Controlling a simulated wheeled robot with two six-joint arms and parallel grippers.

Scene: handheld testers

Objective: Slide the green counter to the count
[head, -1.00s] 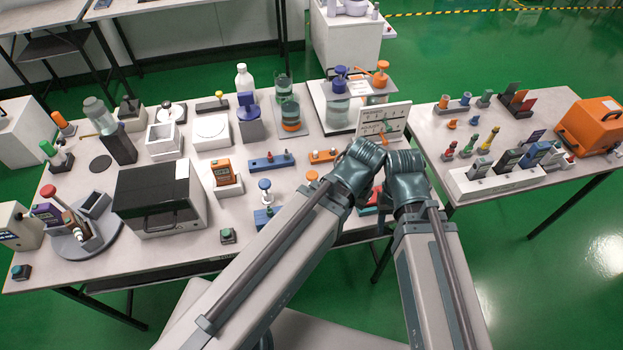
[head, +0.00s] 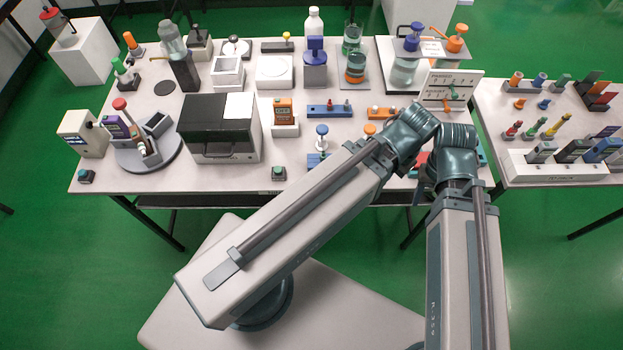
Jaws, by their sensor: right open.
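A small upright white board (head: 429,91) with printed markings stands at the right end of the main table. A green counter (head: 453,92) sits on the board's face, with an orange piece (head: 447,106) below it. The printed numbers are too small to read surely. My right gripper (head: 421,187) shows only in part as dark pieces beside my arm joints near the table's front edge, apart from the counter; its fingertips are mostly hidden. It is open. I cannot make out my left gripper.
Jars with blue and orange pump tops (head: 404,70) stand just left of and behind the board. Blue and orange blocks (head: 330,110) lie left of my arm joints. A second table (head: 490,92) with several testers is on the right, across a gap.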

